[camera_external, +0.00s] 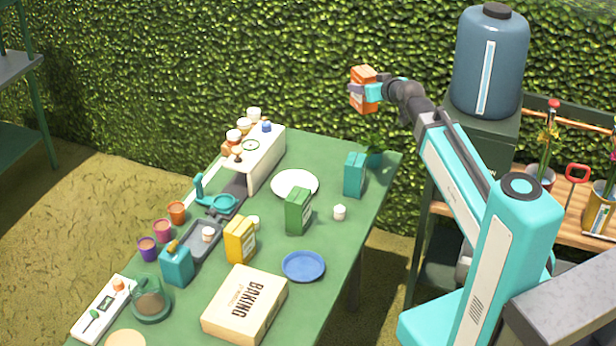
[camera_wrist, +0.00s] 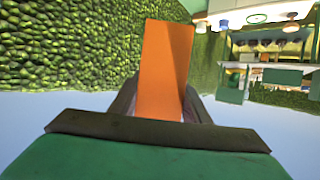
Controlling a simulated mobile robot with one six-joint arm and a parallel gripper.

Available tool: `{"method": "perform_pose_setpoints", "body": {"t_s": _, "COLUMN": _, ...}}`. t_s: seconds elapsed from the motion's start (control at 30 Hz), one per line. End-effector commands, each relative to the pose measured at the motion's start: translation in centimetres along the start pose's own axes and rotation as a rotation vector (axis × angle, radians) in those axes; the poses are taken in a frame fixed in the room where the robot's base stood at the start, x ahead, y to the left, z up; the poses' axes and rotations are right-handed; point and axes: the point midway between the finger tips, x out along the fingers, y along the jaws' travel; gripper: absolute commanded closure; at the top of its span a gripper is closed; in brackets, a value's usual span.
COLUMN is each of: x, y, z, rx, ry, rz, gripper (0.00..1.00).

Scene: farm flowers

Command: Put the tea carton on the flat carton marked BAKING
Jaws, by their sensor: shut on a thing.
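My gripper (camera_external: 368,91) is shut on an orange carton (camera_external: 364,76), held high in the air beyond the far right end of the green table. The orange carton (camera_wrist: 165,65) fills the middle of the wrist view between the fingers; its label cannot be read. The flat cream carton marked BAKING (camera_external: 228,307) lies on the near part of the table, far below my gripper, with its top clear. A green carton (camera_external: 298,212), a yellow carton (camera_external: 239,241) and a teal carton (camera_external: 354,175) stand upright on the table. I cannot read which is tea.
A blue plate (camera_external: 303,266) lies right of the flat carton, and a white plate (camera_external: 294,184) lies farther back. A teal canister (camera_external: 176,264), a green jug (camera_external: 150,299) and several cups line the left side. A large blue tank (camera_external: 489,65) stands behind my arm.

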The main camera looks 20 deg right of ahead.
Motion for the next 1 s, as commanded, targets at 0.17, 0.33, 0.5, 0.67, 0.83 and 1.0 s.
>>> {"method": "perform_pose_setpoints", "body": {"t_s": 0.17, "x": 0.3, "y": -1.2, "z": 2.4, "rx": -0.021, "ry": 0.001, "rz": -0.049, "gripper": 0.8}}
{"method": "perform_pose_setpoints", "body": {"t_s": 0.33, "x": 0.3, "y": -3.3, "z": 4.0, "rx": -0.045, "ry": 0.001, "rz": -0.11, "gripper": 0.8}}
{"method": "perform_pose_setpoints", "body": {"t_s": 0.5, "x": 0.0, "y": -6.0, "z": 5.6, "rx": -0.075, "ry": 0.002, "rz": -0.181, "gripper": 0.8}}
{"method": "perform_pose_setpoints", "body": {"t_s": 0.67, "x": -0.5, "y": -8.8, "z": 7.0, "rx": -0.107, "ry": 0.001, "rz": -0.256, "gripper": 0.8}}
{"method": "perform_pose_setpoints", "body": {"t_s": 0.83, "x": -1.2, "y": -12.0, "z": 8.5, "rx": -0.142, "ry": 0.002, "rz": -0.341, "gripper": 0.8}}
{"method": "perform_pose_setpoints", "body": {"t_s": 1.0, "x": -2.1, "y": -15.3, "z": 9.9, "rx": -0.18, "ry": -0.001, "rz": -0.435, "gripper": 0.8}}
